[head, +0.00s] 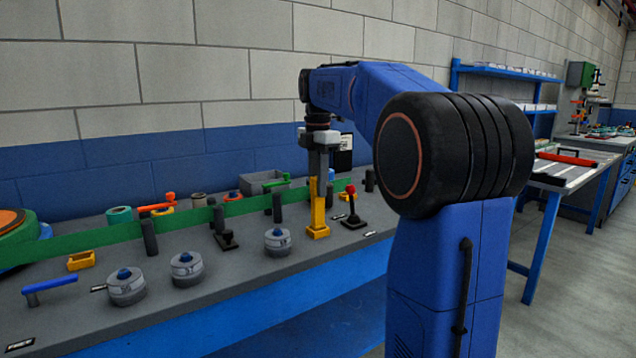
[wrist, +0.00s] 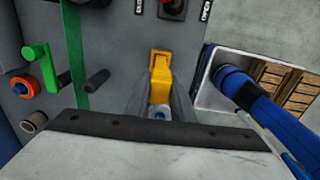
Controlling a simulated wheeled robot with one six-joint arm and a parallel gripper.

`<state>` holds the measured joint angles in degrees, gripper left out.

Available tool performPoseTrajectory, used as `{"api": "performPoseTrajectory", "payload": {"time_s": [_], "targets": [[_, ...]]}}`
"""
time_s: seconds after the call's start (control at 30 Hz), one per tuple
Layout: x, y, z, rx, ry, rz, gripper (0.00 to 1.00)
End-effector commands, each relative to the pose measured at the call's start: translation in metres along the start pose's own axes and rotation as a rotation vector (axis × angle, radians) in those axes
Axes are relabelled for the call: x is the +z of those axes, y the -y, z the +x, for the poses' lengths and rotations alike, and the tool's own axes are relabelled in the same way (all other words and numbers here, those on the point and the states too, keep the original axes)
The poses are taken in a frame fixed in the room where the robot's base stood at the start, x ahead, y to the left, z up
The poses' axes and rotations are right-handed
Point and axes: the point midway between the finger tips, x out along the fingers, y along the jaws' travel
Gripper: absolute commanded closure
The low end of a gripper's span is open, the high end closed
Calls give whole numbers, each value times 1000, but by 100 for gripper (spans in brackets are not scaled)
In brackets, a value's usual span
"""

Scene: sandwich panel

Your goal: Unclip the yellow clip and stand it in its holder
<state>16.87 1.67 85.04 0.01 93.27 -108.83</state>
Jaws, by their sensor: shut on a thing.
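In the head view, my gripper (head: 318,180) points straight down at the front of the bench. It is shut on the upper part of the yellow clip (head: 318,213), which is upright. The clip's wider lower end is at or just above the bench top; I cannot tell if it touches. In the wrist view, the clip (wrist: 160,82) shows between the fingers, apart from the green strip (wrist: 72,50). A small open yellow box (head: 81,261), which looks like a holder, sits on the bench far to the left. The fingers hide the clip's top.
A red-knobbed joystick (head: 352,208) stands close to the right of the clip. A grey round unit with a blue knob (head: 278,241) is to its left. Dark posts (head: 149,237) carry the green strip behind. Two more round units (head: 186,268) stand before the yellow box.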

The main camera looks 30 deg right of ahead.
Motion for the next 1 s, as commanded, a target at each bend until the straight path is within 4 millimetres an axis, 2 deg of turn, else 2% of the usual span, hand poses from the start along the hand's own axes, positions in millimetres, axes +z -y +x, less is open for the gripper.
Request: {"api": "performPoseTrajectory", "payload": {"time_s": [0.37, 0.8, 1.0], "targets": [[0, 0, 1, 0, 0, 0, 100], [0, 0, 16, 0, 0, 0, 100], [0, 0, 16, 0, 0, 0, 100]]}}
